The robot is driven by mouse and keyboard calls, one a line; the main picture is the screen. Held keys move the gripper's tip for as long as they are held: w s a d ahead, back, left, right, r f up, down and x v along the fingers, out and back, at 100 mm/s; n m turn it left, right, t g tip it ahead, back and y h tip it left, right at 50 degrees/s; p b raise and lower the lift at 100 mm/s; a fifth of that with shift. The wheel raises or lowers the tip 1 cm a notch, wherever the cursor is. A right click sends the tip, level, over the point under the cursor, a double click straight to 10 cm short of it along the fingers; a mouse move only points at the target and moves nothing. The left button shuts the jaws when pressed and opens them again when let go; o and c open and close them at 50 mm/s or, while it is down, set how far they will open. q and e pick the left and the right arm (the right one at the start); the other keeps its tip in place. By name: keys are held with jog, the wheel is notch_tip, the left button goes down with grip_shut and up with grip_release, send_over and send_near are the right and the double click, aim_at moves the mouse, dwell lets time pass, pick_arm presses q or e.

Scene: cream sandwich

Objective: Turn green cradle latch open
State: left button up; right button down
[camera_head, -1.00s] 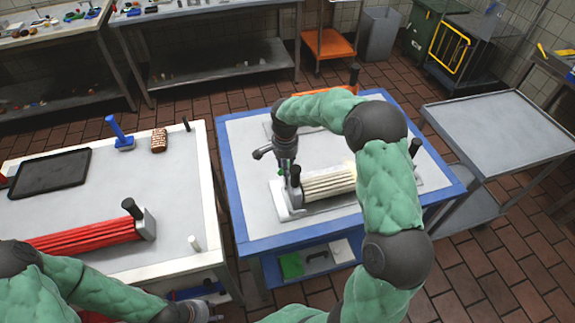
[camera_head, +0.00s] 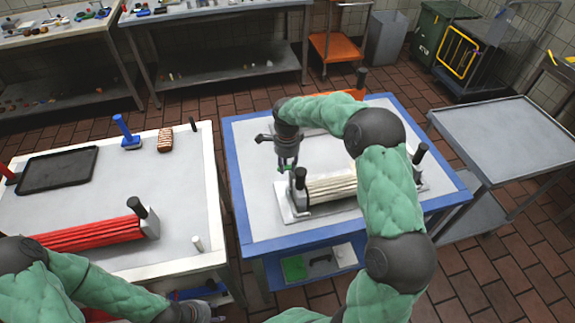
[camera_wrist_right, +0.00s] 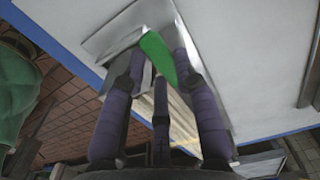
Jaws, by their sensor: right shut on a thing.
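The green latch (camera_wrist_right: 158,55) lies between the fingers of my right gripper (camera_wrist_right: 158,62) in the right wrist view. In the head view my right gripper (camera_head: 287,165) is shut on it at the left end of the cradle. The cradle (camera_head: 291,205) is pale grey and holds a cream ribbed bar (camera_head: 332,187), with a dark post at each end. The fingers hide part of the latch, so its exact angle is hard to tell. My left gripper (camera_head: 208,313) is low at the left, mostly hidden, and its fingers are unclear.
The cradle stands on a blue-edged table (camera_head: 240,190). A white table (camera_head: 190,190) at left holds a red ribbed bar (camera_head: 95,234), a black tray (camera_head: 55,170) and a blue-handled tool (camera_head: 127,135). A grey cart (camera_head: 500,140) is at right.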

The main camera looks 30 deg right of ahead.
aim_at(287, 168)
dwell(0.5)
jog(key=c, duration=0.9)
grip_release()
jog(key=shift+w, duration=0.1)
jog(key=shift+c, duration=0.2)
jog(key=shift+r, duration=0.1)
notch_tip(287, 168, up, 12)
